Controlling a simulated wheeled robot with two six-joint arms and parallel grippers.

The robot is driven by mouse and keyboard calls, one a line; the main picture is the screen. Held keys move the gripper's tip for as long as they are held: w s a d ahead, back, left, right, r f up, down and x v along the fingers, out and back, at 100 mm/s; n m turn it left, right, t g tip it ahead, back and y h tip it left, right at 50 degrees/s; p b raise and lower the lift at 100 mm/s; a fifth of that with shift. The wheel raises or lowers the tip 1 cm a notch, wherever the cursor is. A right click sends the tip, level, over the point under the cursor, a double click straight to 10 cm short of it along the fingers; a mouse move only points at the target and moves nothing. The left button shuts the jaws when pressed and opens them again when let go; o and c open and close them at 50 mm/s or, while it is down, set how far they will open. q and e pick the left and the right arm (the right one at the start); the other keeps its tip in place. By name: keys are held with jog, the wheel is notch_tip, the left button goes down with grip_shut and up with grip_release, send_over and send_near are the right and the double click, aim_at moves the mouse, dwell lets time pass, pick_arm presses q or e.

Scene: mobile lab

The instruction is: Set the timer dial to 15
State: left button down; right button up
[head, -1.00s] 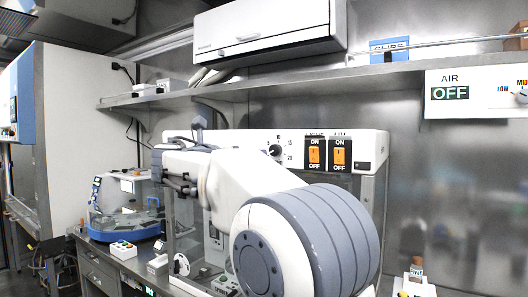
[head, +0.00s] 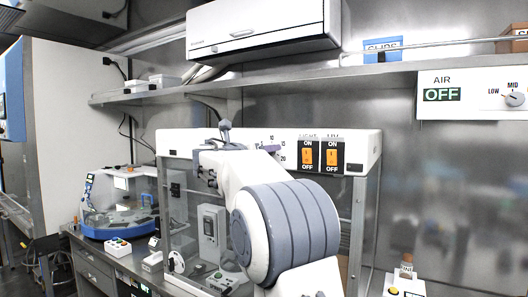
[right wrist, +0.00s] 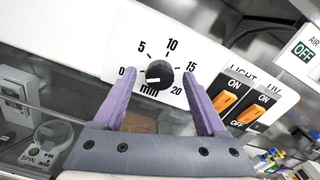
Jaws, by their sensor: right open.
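The timer dial (right wrist: 158,74) is a round black knob on a white panel, marked 0 to 20 with "min" below. In the right wrist view its white mark lies low on the knob, toward the left; its exact reading is unclear. My right gripper (right wrist: 160,76) is open, with one purple finger on each side of the dial; contact cannot be told. In the head view my right arm hides the dial, and a purple finger (head: 270,148) shows beside the scale numbers. My left gripper is not in view.
Two orange rocker switches, LIGHT (head: 308,155) and UV (head: 332,155), sit just right of the dial on the cabinet's white header. Glass panes lie below the header. A shelf (head: 400,75) runs above. An AIR panel (head: 470,95) is at the right.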

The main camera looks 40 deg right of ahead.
jog(key=shift+c, duration=0.3)
grip_shut()
